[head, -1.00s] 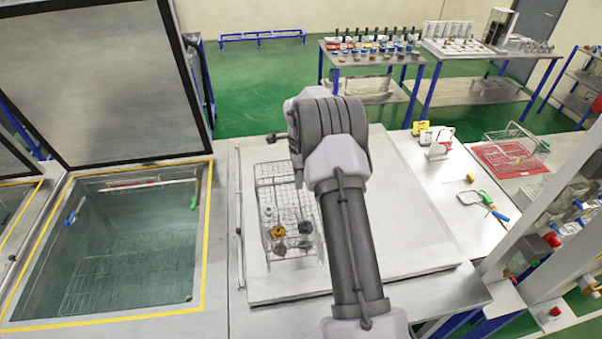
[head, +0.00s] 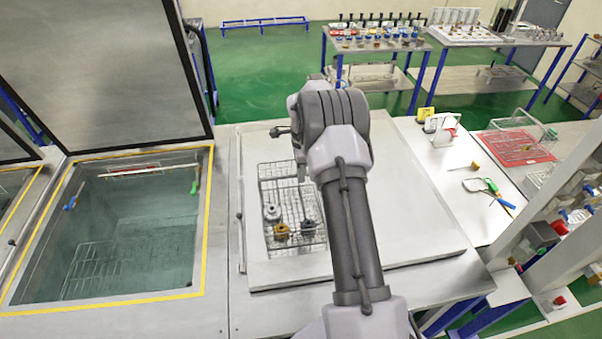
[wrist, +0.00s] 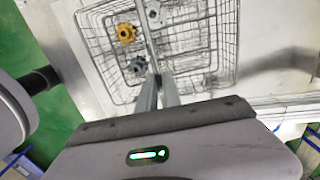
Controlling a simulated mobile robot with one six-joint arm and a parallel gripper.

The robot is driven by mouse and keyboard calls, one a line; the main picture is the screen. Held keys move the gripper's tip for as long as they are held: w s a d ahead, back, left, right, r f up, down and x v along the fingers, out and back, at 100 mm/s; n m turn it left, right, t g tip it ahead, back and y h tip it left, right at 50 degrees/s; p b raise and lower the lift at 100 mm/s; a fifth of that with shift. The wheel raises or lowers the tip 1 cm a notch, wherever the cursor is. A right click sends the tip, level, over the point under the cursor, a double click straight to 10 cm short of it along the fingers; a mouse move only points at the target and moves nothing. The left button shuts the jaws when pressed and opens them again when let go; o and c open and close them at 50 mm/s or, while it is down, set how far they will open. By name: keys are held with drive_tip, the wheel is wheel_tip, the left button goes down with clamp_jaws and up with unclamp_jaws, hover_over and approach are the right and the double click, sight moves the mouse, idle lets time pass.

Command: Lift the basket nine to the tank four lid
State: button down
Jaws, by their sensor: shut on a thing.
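A wire basket (head: 309,226) sits over the closed pale tank lid (head: 385,220) in the head view. I cannot tell whether it touches the lid. It holds a few small fittings, among them a yellow one (head: 281,231), a dark one (head: 307,227) and a pale one (head: 271,212). In the wrist view the basket (wrist: 222,45) lies beyond my gripper (wrist: 152,78), whose fingers come together on its thin bar. My gripper is shut on the basket. In the head view my arm hides the fingertips and part of the basket. No number on basket or lid is readable.
An open tank (head: 130,235) of liquid with a raised lid (head: 90,75) is at the left. A side table (head: 465,215) at the right bears a red mat (head: 518,147), another wire basket and tools. The pale lid's right part is clear.

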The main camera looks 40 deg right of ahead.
drive_tip(key=shift+f+b, duration=0.6)
drive_tip(key=shift+s+a+f+b, duration=0.1)
drive_tip(key=shift+s+f+b, duration=0.1)
drive_tip(key=shift+f+b, duration=0.45)
idle(0.6)
drive_tip(key=c, duration=1.5)
unclamp_jaws()
drive_tip(key=shift+w, duration=0.1)
drive_tip(key=shift+o, duration=0.2)
wheel_tip(320, 180, up, 29)
drive_tip(key=p, duration=1.1)
drive_tip(key=shift+s+d+r+p, duration=0.2)
drive_tip(key=shift+d+p, duration=0.05)
drive_tip(key=shift+p, duration=0.1)
